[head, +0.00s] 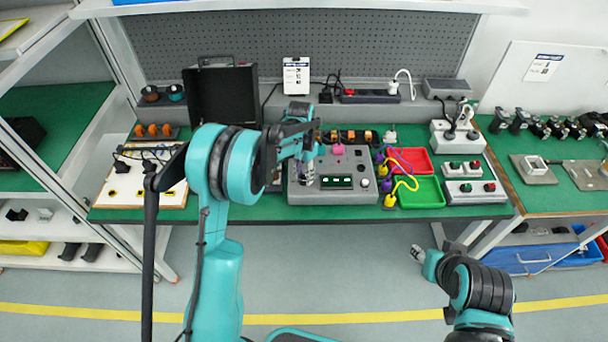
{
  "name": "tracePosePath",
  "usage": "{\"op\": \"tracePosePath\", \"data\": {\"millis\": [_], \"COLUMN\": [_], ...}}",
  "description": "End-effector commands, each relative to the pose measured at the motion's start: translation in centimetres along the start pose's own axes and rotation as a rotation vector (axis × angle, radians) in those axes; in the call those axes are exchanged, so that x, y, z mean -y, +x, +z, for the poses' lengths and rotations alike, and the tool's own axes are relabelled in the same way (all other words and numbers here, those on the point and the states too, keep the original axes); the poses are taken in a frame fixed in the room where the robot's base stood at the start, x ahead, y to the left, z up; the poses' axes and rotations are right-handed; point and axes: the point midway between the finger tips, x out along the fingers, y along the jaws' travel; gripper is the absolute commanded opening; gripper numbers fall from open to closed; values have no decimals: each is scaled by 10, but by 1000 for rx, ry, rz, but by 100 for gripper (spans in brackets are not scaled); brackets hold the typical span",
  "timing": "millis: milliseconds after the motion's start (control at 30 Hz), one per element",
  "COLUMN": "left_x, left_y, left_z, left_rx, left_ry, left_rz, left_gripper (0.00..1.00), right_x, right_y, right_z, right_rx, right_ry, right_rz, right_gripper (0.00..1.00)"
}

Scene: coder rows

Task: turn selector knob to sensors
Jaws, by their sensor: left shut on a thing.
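The grey control box (335,195) stands on the green bench mat, with a small dark display with green lights (336,182), a pink knob or plug (339,149) at its back and small knobs on its right side. My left gripper (306,177) reaches down onto the left part of the box top. It is shut on what appears to be the selector knob, which the fingers mostly hide. The knob's pointer and the position labels cannot be read. My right gripper (419,254) hangs low in front of the bench, away from the box; its fingers are too small to judge.
Red (410,160) and green (418,192) trays with yellow and purple leads lie right of the box. Socket and switch boxes (464,167) stand further right. A black open case (224,105) stands behind my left arm.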

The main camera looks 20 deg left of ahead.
Motion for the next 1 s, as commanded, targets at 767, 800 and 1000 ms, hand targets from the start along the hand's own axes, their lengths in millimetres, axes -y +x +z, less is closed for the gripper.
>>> {"op": "tracePosePath", "data": {"millis": [767,800,1000], "left_x": [0,0,0], "left_y": [-10,-16,-58], "left_z": [0,0,0], "left_rx": [0,0,0], "left_ry": [-1,-1,-1], "left_rz": [0,0,0], "left_gripper": [49,49,49], "right_x": [0,0,0], "right_y": [0,0,0], "right_z": [0,0,0], "right_rx": [0,0,0], "right_ry": [0,0,0], "right_rz": [0,0,0], "right_gripper": [40,40,40]}}
